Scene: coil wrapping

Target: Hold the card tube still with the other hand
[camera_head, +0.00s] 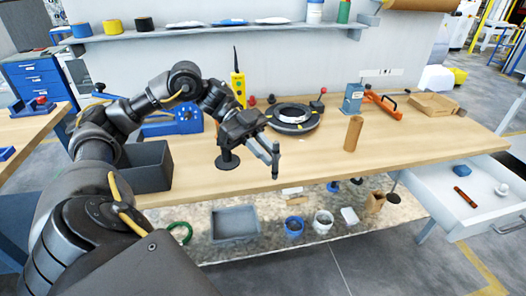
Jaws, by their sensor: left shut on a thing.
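The brown card tube (353,133) stands upright on the wooden workbench (310,165), right of the middle. My left gripper (273,160) is in front of the bench's middle, clearly apart from the tube and to its left. Its fingers look shut on a small dark thing, which is too small and dark to make out. My right gripper is not in view. A black coil ring (293,118) lies flat on the bench behind and left of the tube.
A black stand (228,160) and a dark open bin (146,166) are left of my gripper. An open drawer (450,200) juts out at the right.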

